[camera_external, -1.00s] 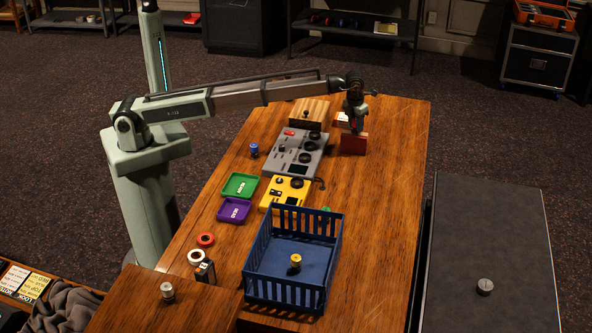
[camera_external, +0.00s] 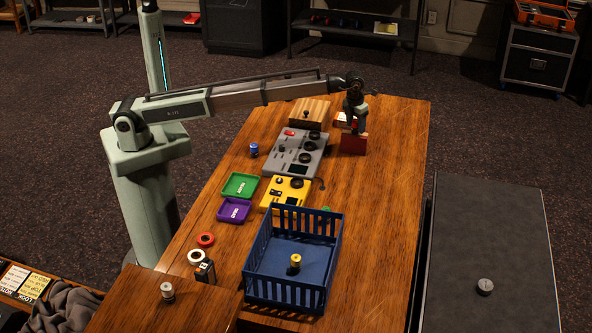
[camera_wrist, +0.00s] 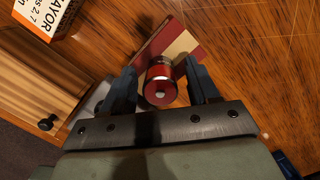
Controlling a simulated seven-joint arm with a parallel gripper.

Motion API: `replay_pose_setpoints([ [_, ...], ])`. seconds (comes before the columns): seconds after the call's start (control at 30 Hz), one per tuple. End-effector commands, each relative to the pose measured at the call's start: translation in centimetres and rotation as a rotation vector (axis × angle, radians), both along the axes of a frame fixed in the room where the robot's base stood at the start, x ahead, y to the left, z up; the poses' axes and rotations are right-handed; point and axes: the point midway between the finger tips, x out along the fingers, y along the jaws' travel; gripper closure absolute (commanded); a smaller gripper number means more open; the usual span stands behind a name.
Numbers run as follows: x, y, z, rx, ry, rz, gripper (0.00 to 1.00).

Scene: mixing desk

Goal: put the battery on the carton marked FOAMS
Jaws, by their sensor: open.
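A red cylinder with a silver end, which looks like the battery (camera_wrist: 161,86), stands between my fingers in the wrist view. My gripper (camera_wrist: 162,92) is open, with a finger on each side of it. Below it is a red box with a beige panel (camera_wrist: 184,44); the battery appears to be upright on it, though its contact is hidden. The red box (camera_external: 353,145) also shows under my gripper (camera_external: 356,128) in the external view. No FOAMS marking is readable on it. The battery is too small to make out in the external view.
A white and orange carton (camera_wrist: 47,14) with partly readable print lies close by. A wooden box with a dark knob (camera_external: 308,111) and a grey mixer (camera_external: 296,152) are to the left. A blue crate (camera_external: 325,262) stands nearer the camera. The table's right side is clear.

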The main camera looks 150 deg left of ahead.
Motion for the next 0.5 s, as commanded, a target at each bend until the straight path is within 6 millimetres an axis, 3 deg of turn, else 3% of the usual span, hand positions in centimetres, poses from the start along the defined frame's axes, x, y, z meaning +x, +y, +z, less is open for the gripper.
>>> replay_pose_setpoints([
  [0.5,0.2,-1.0,8.6,0.001,-0.001,0.0,0.4],
])
